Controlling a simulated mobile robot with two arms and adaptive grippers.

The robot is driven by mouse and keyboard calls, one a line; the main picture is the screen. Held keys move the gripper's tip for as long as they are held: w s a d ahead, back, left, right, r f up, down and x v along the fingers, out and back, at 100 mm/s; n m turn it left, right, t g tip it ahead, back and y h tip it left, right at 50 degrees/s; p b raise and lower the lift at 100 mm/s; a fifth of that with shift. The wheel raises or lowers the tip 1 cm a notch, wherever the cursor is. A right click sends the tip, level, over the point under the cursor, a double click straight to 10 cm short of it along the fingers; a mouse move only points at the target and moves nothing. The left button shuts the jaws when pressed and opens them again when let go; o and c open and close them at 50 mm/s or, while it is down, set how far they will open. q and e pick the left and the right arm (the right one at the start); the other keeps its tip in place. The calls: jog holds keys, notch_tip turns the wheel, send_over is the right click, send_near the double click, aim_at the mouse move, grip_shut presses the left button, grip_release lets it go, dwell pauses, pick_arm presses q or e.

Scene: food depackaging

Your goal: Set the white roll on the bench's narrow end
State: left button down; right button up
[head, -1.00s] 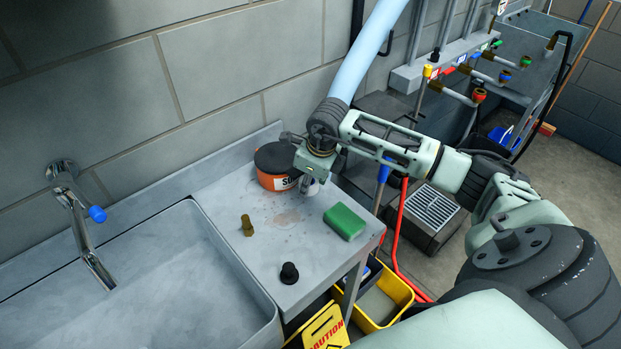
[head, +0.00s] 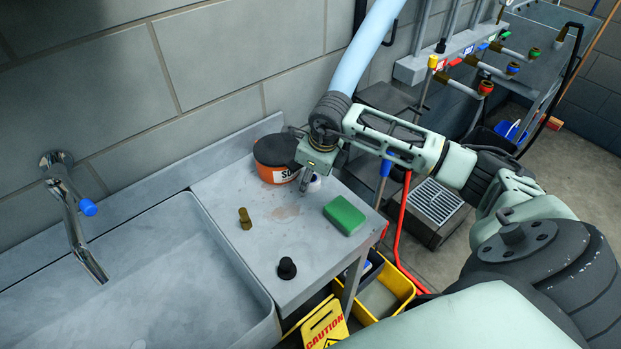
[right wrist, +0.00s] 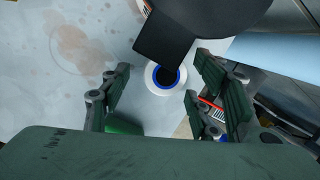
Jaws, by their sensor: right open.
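The white roll (right wrist: 165,78) shows in the right wrist view as a white ring with a blue-edged dark core, standing on the grey bench top (right wrist: 40,90). In the head view, a small white part of the roll (head: 315,184) shows just behind my right gripper (head: 307,182); the rest is hidden. My right gripper (right wrist: 163,68) is open, and its two fingers appear on either side of the roll, with gaps between. A dark flat piece overlaps the roll's upper edge in the wrist view. The bench top (head: 235,189) lies right of the sink. My left gripper is out of view.
An orange tub with a dark lid (head: 275,160) stands close by at the wall. A green sponge (head: 344,215), a brass fitting (head: 245,218) and a black stopper (head: 286,268) stand on the bench.

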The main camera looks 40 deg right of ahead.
jog(key=b+v, duration=0.3)
jog(key=v, duration=0.8)
jog(key=shift+f, duration=0.15)
